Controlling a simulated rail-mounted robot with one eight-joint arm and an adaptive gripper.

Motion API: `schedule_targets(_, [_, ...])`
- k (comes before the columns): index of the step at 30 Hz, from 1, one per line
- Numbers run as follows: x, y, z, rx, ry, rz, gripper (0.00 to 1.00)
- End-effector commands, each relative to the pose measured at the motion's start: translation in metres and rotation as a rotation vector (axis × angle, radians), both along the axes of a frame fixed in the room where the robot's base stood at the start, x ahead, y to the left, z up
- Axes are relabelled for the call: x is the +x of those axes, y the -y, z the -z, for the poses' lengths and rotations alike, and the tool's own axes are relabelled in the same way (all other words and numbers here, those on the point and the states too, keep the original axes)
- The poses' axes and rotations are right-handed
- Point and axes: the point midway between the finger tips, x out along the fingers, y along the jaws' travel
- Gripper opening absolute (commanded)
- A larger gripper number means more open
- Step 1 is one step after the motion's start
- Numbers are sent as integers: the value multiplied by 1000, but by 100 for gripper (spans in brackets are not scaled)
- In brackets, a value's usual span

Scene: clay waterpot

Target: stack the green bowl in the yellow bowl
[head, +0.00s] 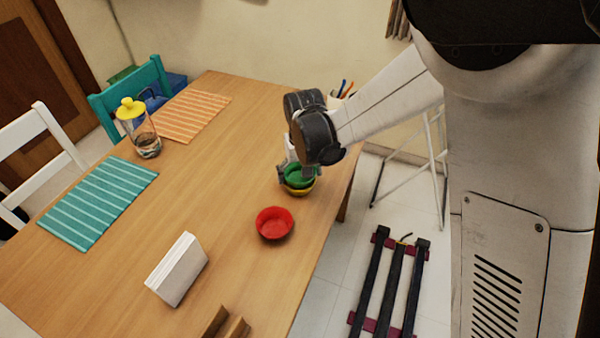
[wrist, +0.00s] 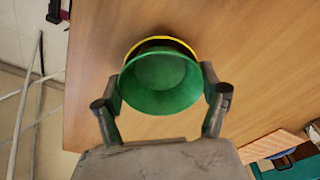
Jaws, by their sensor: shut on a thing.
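The green bowl (head: 296,178) is between the fingers of my gripper (head: 290,171) in the head view. The yellow bowl (head: 299,191) shows as a rim directly below it. In the wrist view the green bowl (wrist: 160,84) is held between the two fingertips of my gripper (wrist: 160,98). A thin arc of the yellow bowl (wrist: 162,39) shows behind its far edge. The green bowl covers most of the yellow bowl. I cannot tell whether the green bowl rests inside it or is just above it.
A red bowl (head: 274,223) stands in front of the two bowls on the wooden table (head: 215,190). A white block-like object (head: 177,269) is at the front left. A glass jar with a yellow lid (head: 140,128) and striped mats (head: 99,201) are farther left. The table's right edge is close.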

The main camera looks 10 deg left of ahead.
Motion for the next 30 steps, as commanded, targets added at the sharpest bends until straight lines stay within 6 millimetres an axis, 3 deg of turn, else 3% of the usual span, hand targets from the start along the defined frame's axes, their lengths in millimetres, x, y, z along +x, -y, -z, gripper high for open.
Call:
schedule_targets(13, [0,0,9,0,0,0,48])
schedule_targets(14, [0,0,9,0,0,0,79])
schedule_targets(17, [0,0,9,0,0,0,93])
schedule_targets(30, [0,0,2,0,0,0,95])
